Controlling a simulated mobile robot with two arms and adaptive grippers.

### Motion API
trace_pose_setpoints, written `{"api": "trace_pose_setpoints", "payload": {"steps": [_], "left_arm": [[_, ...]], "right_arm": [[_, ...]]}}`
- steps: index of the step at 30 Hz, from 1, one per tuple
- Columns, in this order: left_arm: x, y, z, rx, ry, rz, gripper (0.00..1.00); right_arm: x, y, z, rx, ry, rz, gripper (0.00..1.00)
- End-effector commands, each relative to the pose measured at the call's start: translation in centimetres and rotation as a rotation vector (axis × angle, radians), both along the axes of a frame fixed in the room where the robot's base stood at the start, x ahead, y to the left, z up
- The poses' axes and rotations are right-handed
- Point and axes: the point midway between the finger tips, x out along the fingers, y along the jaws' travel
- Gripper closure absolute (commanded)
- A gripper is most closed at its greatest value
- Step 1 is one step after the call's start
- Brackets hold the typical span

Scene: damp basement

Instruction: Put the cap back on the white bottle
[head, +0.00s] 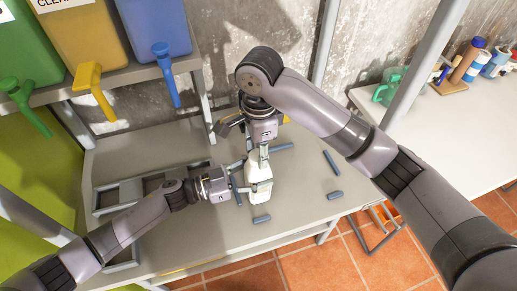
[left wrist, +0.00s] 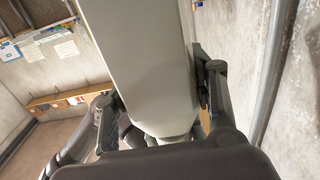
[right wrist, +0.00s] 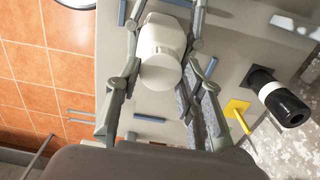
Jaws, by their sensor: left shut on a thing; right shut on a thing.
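The white bottle (head: 259,184) stands about upright on the grey table, its shoulder and neck toward my right gripper. My left gripper (head: 241,186) comes in from the left and is shut on the bottle's body. In the left wrist view the bottle (left wrist: 150,60) fills the middle between the fingers. My right gripper (head: 260,152) points down from above and is shut on the white cap (right wrist: 160,65), seen between its fingers in the right wrist view. The cap is in line with the bottle top. I cannot tell whether it touches or sits on the neck.
Several blue-grey bars, one of them here (head: 334,195), lie around the bottle. A grey divided tray (head: 128,193) is at the table's left. A black cylinder (right wrist: 283,100) and a yellow piece (right wrist: 236,108) lie near the wall. Coloured containers (head: 92,35) stand on a shelf above.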

Motion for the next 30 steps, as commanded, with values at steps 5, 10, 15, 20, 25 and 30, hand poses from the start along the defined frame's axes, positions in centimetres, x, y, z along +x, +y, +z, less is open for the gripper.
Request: {"api": "trace_pose_setpoints", "payload": {"steps": [5, 10, 15, 20, 25, 30], "left_arm": [[-0.03, 0.00, -0.08, 0.002, 0.001, 0.000, 1.00], [-0.03, 0.00, -0.09, 0.002, 0.001, 0.000, 1.00], [-0.04, 0.00, -0.09, 0.002, 0.001, 0.000, 1.00], [-0.04, 0.00, -0.09, 0.002, 0.001, 0.000, 1.00], [-0.05, -0.01, -0.09, 0.001, 0.000, 0.000, 1.00], [-0.04, 0.00, -0.09, 0.001, 0.001, 0.000, 1.00]], "right_arm": [[-0.04, 0.02, 0.05, 0.002, -0.002, -0.276, 0.73], [-0.06, 0.02, 0.05, 0.002, -0.002, -0.369, 0.73], [-0.05, 0.03, 0.05, 0.002, -0.002, -0.371, 0.73], [-0.05, 0.02, 0.04, 0.002, -0.002, -0.370, 0.60], [-0.07, 0.01, 0.02, 0.001, -0.001, -0.369, 0.49], [-0.08, 0.01, 0.00, 0.001, -0.001, -0.369, 0.44]]}}
